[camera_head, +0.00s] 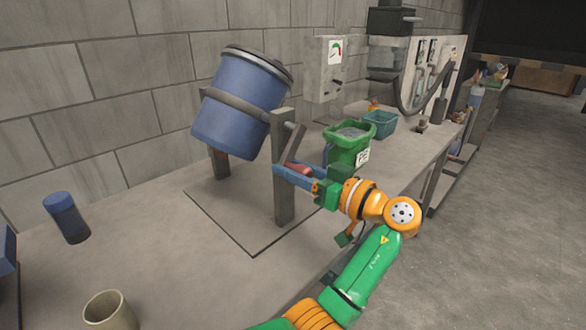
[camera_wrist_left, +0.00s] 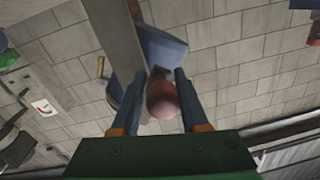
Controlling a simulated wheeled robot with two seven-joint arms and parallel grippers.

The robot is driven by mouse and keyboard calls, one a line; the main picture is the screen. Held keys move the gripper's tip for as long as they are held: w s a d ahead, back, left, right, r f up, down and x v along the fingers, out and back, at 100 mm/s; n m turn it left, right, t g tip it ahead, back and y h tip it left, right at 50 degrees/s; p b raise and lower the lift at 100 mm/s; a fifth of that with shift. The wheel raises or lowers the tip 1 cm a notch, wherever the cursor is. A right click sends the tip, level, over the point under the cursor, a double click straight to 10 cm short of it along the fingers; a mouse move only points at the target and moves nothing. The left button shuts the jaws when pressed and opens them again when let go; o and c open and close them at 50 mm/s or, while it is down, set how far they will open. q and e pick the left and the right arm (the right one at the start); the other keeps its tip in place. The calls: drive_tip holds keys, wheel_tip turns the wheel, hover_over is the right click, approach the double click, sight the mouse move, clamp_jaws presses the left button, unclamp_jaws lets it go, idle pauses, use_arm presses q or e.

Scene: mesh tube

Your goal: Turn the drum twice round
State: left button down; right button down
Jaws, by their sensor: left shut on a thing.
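The blue drum (camera_head: 240,103) with a dark lid hangs tilted in a grey frame on the bench, its lid end up and leaning right. A crank with a reddish-brown handle (camera_head: 297,168) is on the frame's near post (camera_head: 284,190). My left gripper (camera_head: 282,173) is shut on the crank handle. In the left wrist view the round end of the handle (camera_wrist_left: 163,99) sits between the two blue fingers, with the post and part of the drum beyond. My right gripper is in neither view.
A green bin (camera_head: 349,146) of grey material and a teal basket (camera_head: 380,124) stand behind my left wrist. A grey box with a dial (camera_head: 325,70) is on the wall.

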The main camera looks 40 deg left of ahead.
use_arm(q)
drive_tip(key=shift+r, duration=0.1)
drive_tip(key=shift+s+a+r+m+y+p, duration=0.1)
drive_tip(key=shift+s+r+m+p, duration=0.35)
drive_tip(key=shift+r+m+p, duration=0.5)
drive_tip(key=shift+s+d+r+m+y+p, duration=0.1)
drive_tip(key=shift+s+r+m+p, duration=0.3)
drive_tip(key=shift+m+p, duration=0.65)
drive_tip(key=shift+s+a+r+m+y+p, duration=0.1)
drive_tip(key=shift+s+r+m+p, duration=0.45)
drive_tip(key=shift+m, duration=0.85)
drive_tip(key=shift+r, duration=0.15)
drive_tip(key=c, duration=0.5)
unclamp_jaws()
drive_tip(key=shift+w, duration=0.1)
drive_tip(key=d+b, duration=0.1)
drive_tip(key=d, duration=0.3)
drive_tip(key=d+b, duration=0.1)
drive_tip(key=d, duration=0.2)
drive_tip(key=shift+f+b, duration=0.3)
